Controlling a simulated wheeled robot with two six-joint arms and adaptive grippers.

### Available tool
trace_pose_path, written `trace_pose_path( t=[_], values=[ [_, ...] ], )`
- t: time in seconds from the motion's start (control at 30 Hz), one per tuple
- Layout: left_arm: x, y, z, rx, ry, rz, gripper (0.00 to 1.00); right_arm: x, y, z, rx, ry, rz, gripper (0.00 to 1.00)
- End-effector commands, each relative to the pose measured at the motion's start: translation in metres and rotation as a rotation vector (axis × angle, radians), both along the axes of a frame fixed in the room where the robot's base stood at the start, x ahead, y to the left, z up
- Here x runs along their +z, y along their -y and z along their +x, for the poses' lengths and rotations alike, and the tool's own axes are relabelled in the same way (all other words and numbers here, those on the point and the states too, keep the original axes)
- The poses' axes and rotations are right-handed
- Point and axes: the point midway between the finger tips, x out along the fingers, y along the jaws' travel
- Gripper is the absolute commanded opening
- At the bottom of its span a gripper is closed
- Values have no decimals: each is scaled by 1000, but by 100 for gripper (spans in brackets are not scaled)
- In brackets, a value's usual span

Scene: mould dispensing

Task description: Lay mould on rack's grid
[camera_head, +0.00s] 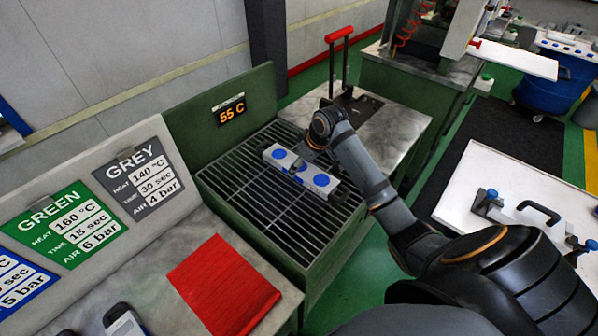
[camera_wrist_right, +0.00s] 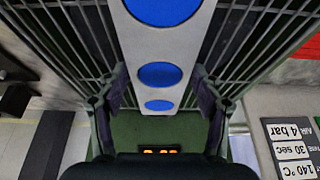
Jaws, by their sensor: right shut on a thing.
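The mould (camera_head: 321,180) is a pale grey bar with blue round spots. It is over the dark slatted grid (camera_head: 262,207) of the green rack, in its upper right half. I cannot tell whether it touches the bars or is slightly above them. My right gripper (camera_head: 302,165) is shut on the mould's middle and hides part of it. In the right wrist view, the mould (camera_wrist_right: 160,98) runs lengthwise between the two fingers (camera_wrist_right: 160,90), with the grid bars (camera_wrist_right: 85,40) behind it. My left gripper does not show.
A display reading 55 C (camera_head: 230,111) is on the rack's green back panel (camera_head: 190,125). A red mat (camera_head: 223,287) lies on the bench at the front. A stand with a red-handled lever (camera_head: 338,35) is behind the rack. A white table (camera_head: 480,180) is at right. The grid's front is clear.

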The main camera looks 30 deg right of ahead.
Motion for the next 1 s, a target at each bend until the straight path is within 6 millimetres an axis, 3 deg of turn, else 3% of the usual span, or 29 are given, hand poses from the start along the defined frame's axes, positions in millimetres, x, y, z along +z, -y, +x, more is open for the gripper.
trace_pose_path(
  t=[0.2, 0.5, 0.8, 0.83, 1.0],
  values=[
    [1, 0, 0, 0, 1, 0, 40, -4, -6, 3, 1, 5, 1, 3],
    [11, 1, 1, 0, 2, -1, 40, -37, -7, 3, 0, 5, -2, 3],
    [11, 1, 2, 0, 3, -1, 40, -39, -7, 3, 1, 5, -2, 3],
    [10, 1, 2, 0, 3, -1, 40, -41, -7, 2, 0, 1, -2, 70],
    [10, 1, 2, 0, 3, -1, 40, -41, -7, 2, 0, 1, -2, 88]
  ],
)
